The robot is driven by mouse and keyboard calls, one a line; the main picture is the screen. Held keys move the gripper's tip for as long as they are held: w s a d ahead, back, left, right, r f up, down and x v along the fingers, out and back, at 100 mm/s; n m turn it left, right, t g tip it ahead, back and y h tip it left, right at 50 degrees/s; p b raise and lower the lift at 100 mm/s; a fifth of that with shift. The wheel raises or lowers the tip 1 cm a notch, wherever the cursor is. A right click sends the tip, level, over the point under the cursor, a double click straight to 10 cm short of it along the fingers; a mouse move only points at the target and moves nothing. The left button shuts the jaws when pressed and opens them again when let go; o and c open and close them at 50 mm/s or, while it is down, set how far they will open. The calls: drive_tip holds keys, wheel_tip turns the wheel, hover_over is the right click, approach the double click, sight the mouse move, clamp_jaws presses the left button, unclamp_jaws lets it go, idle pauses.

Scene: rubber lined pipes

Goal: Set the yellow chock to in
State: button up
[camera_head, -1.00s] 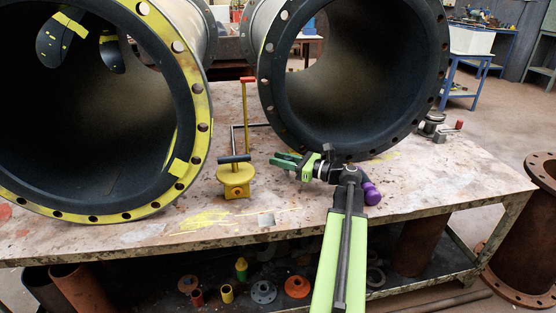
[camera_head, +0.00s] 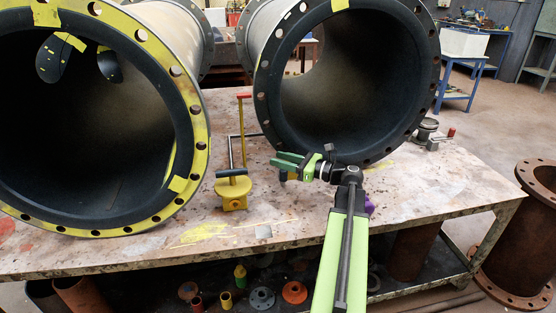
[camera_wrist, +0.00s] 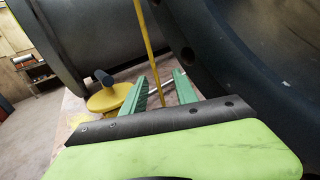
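The yellow chock (camera_head: 234,196) sits on the worktable left of my gripper, in front of the gap between the two big pipes. It has a round yellow top and a dark bar handle (camera_head: 232,172). In the wrist view the chock (camera_wrist: 110,98) is beyond and left of my fingers, its dark handle sticking up. My gripper (camera_head: 284,163) is a little to the right of the chock, above the table and in front of the right pipe. Its green fingers (camera_wrist: 162,82) are apart with nothing between them.
A yellow upright rod (camera_head: 242,125) with a red top stands behind the chock; in the wrist view it (camera_wrist: 148,45) rises beyond the fingers. The left pipe (camera_head: 199,150) and right pipe (camera_head: 262,85) are close by. The table (camera_head: 330,225) front is mostly clear.

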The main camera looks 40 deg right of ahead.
drive_tip(key=s+d+r+p, duration=0.4)
drive_tip(key=s+r+p, duration=0.1)
drive_tip(key=s, duration=0.4)
drive_tip(key=shift+s+d+r, duration=0.15)
drive_tip(key=shift+s+r, duration=0.1)
drive_tip(key=shift+r, duration=0.25)
